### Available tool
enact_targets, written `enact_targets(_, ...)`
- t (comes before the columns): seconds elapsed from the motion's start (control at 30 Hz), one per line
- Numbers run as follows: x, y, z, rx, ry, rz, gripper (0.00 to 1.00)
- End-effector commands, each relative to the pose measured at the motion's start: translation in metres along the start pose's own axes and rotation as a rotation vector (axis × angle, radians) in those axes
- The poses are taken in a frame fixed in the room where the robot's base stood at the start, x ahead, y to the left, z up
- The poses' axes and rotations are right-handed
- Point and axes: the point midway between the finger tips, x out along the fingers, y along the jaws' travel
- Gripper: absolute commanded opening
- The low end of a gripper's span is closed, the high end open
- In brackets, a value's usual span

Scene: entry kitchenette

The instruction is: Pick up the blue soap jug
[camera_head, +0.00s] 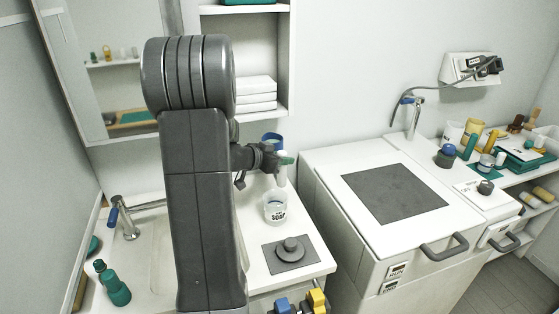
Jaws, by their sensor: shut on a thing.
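My gripper (268,158) is at the middle of the view, in front of a blue jug (272,139), and reads as shut on it. Only the blue upper part shows; my gripper hides much of the rest, and I cannot see the finger contact or any label. A pale, see-through jug marked SOAP (275,208) stands upright on the white counter below my gripper. A white piece with a green top (283,172) shows just right of the gripper; I cannot tell what it is.
A grey plate with a round knob (290,251) lies at the counter front. A green bottle (112,284) and a tap (124,222) are at left. A white unit with a grey panel (394,193) stands right. Shelves hold white folded stacks (256,92). My arm hides the counter's middle.

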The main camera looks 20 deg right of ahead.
Motion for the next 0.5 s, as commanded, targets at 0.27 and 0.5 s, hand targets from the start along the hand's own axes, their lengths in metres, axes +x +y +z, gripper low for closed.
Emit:
enact_targets(0.27, -0.027, 0.070, 0.010, 0.002, 0.003, 0.000, 0.00)
enact_targets(0.5, -0.047, 0.123, 0.018, 0.002, 0.003, -0.001, 0.00)
